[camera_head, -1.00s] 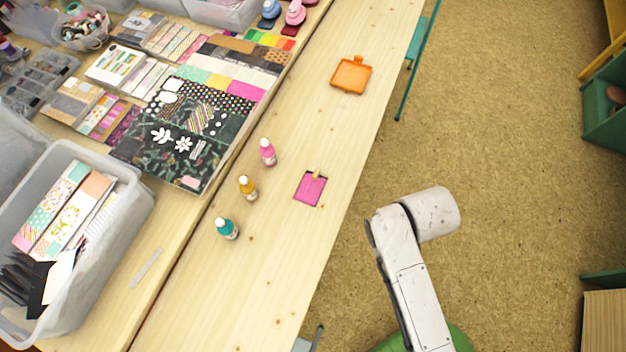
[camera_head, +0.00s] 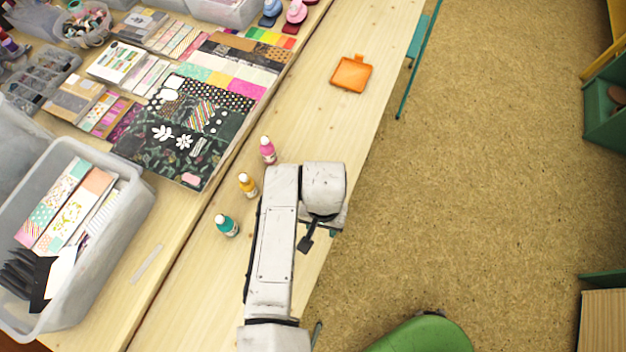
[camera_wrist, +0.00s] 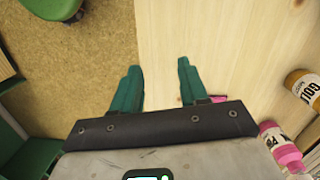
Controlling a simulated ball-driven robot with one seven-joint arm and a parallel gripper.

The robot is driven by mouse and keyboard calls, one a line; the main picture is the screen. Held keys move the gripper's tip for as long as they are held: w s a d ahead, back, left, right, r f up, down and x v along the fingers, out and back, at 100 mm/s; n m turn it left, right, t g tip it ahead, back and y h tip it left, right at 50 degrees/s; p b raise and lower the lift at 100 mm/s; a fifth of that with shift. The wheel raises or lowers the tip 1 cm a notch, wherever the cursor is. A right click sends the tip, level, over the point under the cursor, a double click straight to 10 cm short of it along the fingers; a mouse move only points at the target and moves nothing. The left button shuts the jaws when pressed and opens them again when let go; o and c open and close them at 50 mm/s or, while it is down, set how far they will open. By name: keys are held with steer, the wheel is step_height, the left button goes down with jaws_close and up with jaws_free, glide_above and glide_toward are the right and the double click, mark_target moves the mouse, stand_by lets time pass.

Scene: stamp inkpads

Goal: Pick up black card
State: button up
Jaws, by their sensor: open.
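Several black cards (camera_head: 28,276) stand fanned out in the near end of the clear plastic bin (camera_head: 118,238) at the left in the head view. The wrist view does not show them. My gripper (camera_wrist: 157,76) is open and empty, with its two green fingers apart over the table's edge, well to the right of the bin. In the head view my arm hides most of the gripper.
An orange inkpad (camera_head: 351,74) lies farther back on the table (camera_head: 330,115). A pink edge (camera_wrist: 217,99) shows behind my gripper. Patterned papers (camera_head: 190,140) lie behind the bin.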

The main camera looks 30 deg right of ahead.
steer(key=shift+m+t, duration=0.3)
steer(key=shift+m, duration=0.2)
steer(key=w+r, duration=0.1)
steer(key=w, duration=0.1)
steer(key=w+d+r, duration=0.1)
steer(key=w, duration=0.2)
steer(key=w+r, duration=0.1)
steer(key=w, duration=0.1)
steer(key=shift+w+d+r, duration=0.15)
steer(key=shift+d, duration=0.25)
steer(key=w+d+r+m, duration=0.1)
steer(key=w+d+r, duration=0.35)
steer(key=w, duration=0.25)
steer(key=shift+t+h, duration=0.3)
step_height(320, 180, down, 11)
steer(key=shift+d+r+p, duration=0.1)
steer(key=shift+r+p, duration=0.05)
steer(key=shift+p, duration=0.4)
steer(key=shift+c, duration=0.3)
jaws_close()
